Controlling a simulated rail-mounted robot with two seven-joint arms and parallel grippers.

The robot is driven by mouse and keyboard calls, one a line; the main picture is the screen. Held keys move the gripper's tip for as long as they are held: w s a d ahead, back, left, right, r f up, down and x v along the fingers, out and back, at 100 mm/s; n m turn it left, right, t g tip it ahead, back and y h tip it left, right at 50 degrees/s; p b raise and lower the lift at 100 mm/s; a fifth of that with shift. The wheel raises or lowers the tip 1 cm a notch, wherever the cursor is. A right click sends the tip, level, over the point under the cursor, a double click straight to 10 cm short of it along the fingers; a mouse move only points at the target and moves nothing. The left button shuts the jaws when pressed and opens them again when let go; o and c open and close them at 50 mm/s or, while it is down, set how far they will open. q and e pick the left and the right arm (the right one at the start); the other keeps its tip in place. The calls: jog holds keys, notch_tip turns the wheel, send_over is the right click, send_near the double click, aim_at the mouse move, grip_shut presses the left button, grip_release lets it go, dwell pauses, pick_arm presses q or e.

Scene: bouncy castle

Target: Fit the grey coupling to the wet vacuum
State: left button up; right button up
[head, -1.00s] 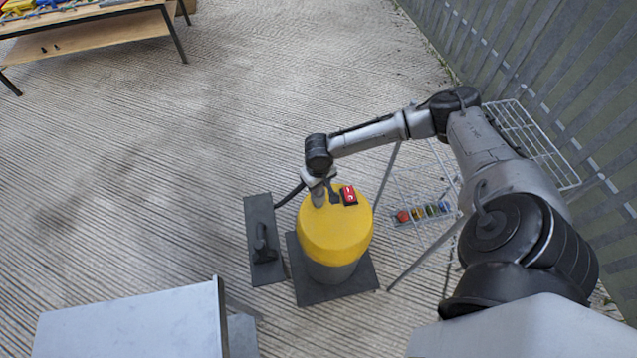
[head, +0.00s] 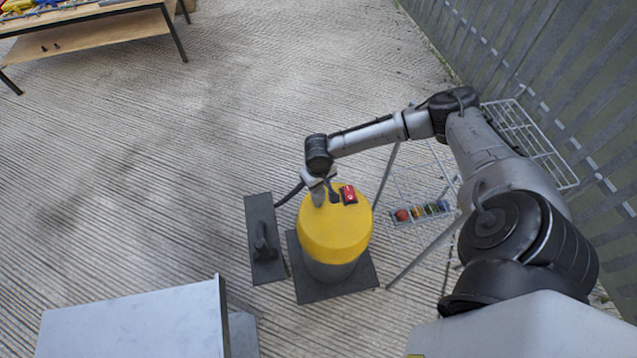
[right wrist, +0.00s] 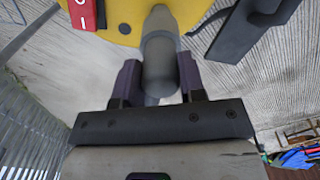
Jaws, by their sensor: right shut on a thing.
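The wet vacuum (head: 335,232) is a yellow drum with a grey lower body, upright on a dark base plate. A red switch (head: 348,194) sits on its top and also shows in the right wrist view (right wrist: 82,14). My right gripper (head: 318,186) is at the drum's upper far side. In the right wrist view its fingers (right wrist: 160,80) are shut on the grey coupling (right wrist: 160,66). A lighter grey tapered piece (right wrist: 160,22) lies in line beyond it, against the yellow drum. I cannot tell whether the coupling is seated. My left gripper is out of view.
A dark plate with a black stand (head: 263,245) lies left of the vacuum. A dark hose (head: 289,195) runs at the drum's left. A white wire rack (head: 425,190) with several coloured items stands right. A grey box top (head: 135,322) is near front left.

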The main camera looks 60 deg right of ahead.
jog(key=shift+f, duration=0.25)
jog(key=shift+f, duration=0.2)
dwell(0.5)
jog(key=shift+p, duration=0.65)
dwell(0.3)
dwell(0.4)
jog(key=shift+f, duration=0.35)
dwell(0.3)
jog(key=shift+f, duration=0.5)
jog(key=shift+f, duration=0.5)
dwell(0.5)
jog(key=shift+f, duration=0.4)
